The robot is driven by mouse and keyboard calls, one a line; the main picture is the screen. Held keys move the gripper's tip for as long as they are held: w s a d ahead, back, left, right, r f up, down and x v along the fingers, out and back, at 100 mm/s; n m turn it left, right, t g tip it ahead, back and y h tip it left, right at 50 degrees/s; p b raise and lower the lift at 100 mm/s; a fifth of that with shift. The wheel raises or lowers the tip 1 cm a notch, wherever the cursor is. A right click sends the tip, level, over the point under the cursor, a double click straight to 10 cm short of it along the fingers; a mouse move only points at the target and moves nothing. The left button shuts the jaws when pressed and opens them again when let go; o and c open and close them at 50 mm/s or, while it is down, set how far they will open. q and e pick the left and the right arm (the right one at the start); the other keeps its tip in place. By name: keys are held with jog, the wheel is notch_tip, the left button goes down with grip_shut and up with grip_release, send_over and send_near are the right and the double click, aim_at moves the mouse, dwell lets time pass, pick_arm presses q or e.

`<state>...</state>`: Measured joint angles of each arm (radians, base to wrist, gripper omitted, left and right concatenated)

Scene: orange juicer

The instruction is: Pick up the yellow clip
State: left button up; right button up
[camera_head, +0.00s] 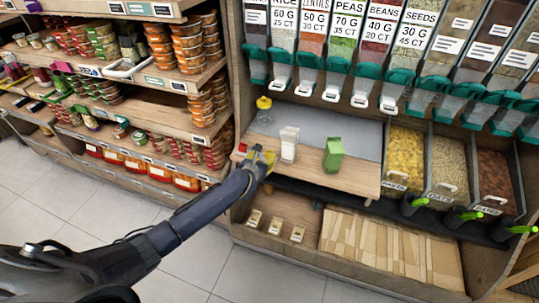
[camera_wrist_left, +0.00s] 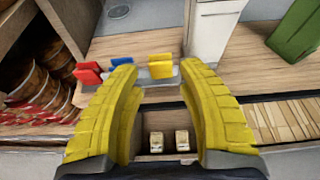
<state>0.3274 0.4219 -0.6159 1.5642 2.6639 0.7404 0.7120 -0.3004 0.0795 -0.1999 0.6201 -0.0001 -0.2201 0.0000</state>
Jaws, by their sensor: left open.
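The yellow clip (camera_wrist_left: 160,65) stands in the left wrist view at the right end of a row. A blue clip (camera_wrist_left: 121,62) and a red clip (camera_wrist_left: 88,73) are to its left, on a thin grey strip near the shelf's front edge. My left gripper (camera_wrist_left: 158,78) has yellow fingers spread apart, with nothing between them. The yellow clip lies just beyond the fingertips, between them in the picture. In the head view my left gripper (camera_head: 262,158) is at the shelf's left front, by the red clip (camera_head: 242,147); the yellow clip cannot be told apart there. My right gripper is not seen.
A white carton (camera_head: 289,144) stands just right of the clips, close to my left gripper. A green carton (camera_head: 333,154) is further right on the wooden shelf (camera_head: 360,182). A yellow-topped glass item (camera_head: 264,104) stands behind. Dispensers (camera_head: 340,70) hang above; food bins (camera_head: 405,160) are at right.

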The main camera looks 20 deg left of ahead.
aim_at(269, 152)
pick_arm(q)
jog(key=shift+x, duration=2.85)
jog(key=shift+c, duration=0.4)
jog(key=c, duration=0.3)
